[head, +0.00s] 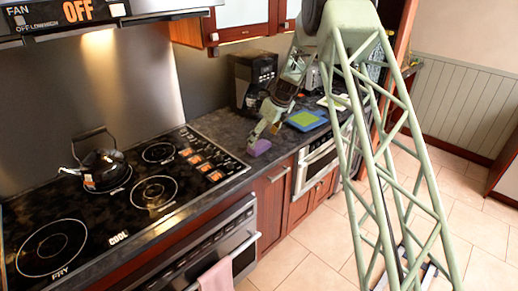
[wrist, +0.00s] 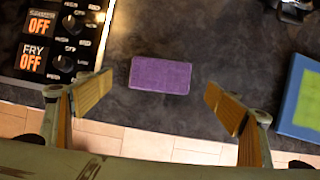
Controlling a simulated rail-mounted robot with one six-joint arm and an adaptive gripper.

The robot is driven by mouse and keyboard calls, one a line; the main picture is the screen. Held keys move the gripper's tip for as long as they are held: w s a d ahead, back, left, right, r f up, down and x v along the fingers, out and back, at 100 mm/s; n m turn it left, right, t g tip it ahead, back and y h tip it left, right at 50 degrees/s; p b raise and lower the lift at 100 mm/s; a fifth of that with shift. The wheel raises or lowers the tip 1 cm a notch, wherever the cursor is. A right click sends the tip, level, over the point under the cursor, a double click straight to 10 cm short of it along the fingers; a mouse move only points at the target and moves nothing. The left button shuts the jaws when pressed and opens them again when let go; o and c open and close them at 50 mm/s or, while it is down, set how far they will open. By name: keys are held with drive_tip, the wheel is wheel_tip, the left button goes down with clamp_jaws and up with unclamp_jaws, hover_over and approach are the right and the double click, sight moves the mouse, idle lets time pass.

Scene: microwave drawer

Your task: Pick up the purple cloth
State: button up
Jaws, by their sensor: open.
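The purple cloth (wrist: 160,75) is a small flat rectangle lying on the dark countertop. It shows in the wrist view between and ahead of my open fingers. In the head view the purple cloth (head: 260,147) lies near the counter's front edge, right of the stove. My gripper (wrist: 160,103) is open and empty, with one finger on each side of the cloth's line and apart from it. In the head view my gripper (head: 264,128) is above and close to the cloth; its exact height is hard to tell.
A blue and green board (head: 306,119) lies right of the cloth. The stove (head: 120,200) with knobs is to the left, bearing a black kettle (head: 100,165). A coffee maker (head: 252,78) stands behind. The counter (wrist: 215,45) around the cloth is bare.

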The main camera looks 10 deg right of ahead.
sight(259, 145)
drive_tip(key=shift+f, duration=0.15)
drive_tip(key=shift+x, duration=2.45)
drive_tip(key=shift+c, duration=0.5)
drive_tip(key=c, duration=0.8)
